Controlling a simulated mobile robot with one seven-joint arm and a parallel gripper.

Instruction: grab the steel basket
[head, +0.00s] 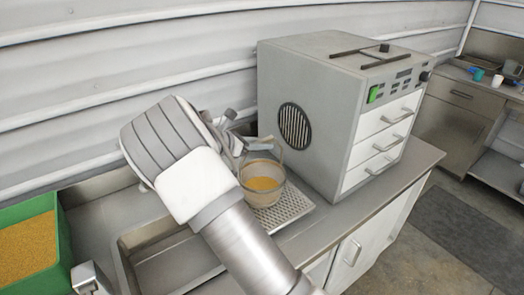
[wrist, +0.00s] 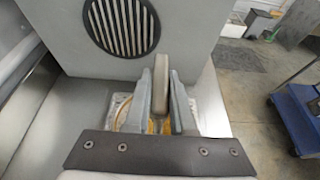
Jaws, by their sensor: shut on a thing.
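The steel basket (head: 262,196) has a tall arched handle and holds yellow-orange grain. In the head view it is over the perforated drain tray (head: 290,208), in front of the grey machine; whether it touches the tray I cannot tell. My gripper (head: 243,148) is at the basket's handle, partly hidden behind my own wrist. In the wrist view my gripper (wrist: 167,100) has its fingers closed on the upright handle strip (wrist: 162,72). Part of the basket's rim and grain (wrist: 133,112) shows below the fingers; the rest is hidden by the fingers and the dark plate.
The grey machine (head: 310,120) with a round vent and white drawers stands right behind the basket. A sink (head: 165,262) is at the left, and a green bin of grain (head: 28,245) is at the far left. A blue cart (wrist: 300,115) shows at the right of the wrist view.

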